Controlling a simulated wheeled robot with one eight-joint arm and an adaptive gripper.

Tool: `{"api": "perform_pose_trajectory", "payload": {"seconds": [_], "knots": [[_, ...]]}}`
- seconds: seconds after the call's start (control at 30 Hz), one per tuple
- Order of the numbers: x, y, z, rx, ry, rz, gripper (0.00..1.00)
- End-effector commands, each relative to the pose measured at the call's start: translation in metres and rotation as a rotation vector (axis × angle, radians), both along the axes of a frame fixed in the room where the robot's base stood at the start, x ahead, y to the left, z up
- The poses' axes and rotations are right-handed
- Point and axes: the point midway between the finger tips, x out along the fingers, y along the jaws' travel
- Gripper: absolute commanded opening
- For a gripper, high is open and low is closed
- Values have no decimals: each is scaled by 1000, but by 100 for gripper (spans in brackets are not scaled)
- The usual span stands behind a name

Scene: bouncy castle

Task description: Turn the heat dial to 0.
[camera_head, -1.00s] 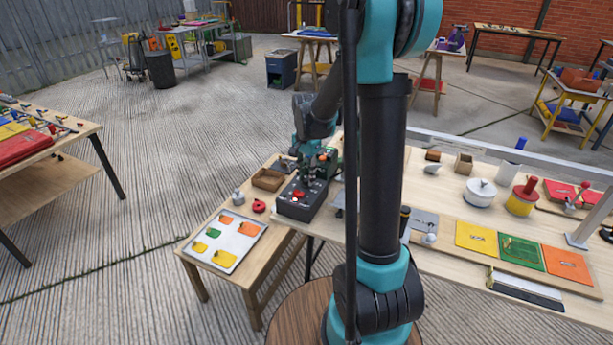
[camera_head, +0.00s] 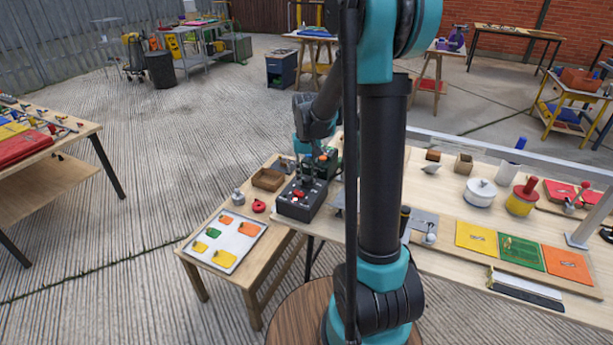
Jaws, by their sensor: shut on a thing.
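The heat dial itself is too small and too hidden by the gripper to make out. Its markings cannot be read from here.
On the small table (camera_head: 211,285) are a wooden tray (camera_head: 268,179), a red ring-shaped piece (camera_head: 259,206), a grey weight-like piece (camera_head: 238,197) and a white board (camera_head: 224,240) with coloured patches. A long workbench (camera_head: 450,205) with pots and coloured panels lies to the right, behind my arm.

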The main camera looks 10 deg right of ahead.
Motion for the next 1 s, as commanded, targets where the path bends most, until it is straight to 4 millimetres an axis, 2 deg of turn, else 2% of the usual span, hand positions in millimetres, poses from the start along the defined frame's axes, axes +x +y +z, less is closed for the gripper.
{"api": "perform_pose_trajectory", "payload": {"seconds": [0.33,0.9,0.93,1.0], "knots": [[0,0,0,0,-1,149,0],[0,0,0,0,0,178,0],[0,0,0,0,0,178,30],[0,0,0,0,0,178,39]]}}
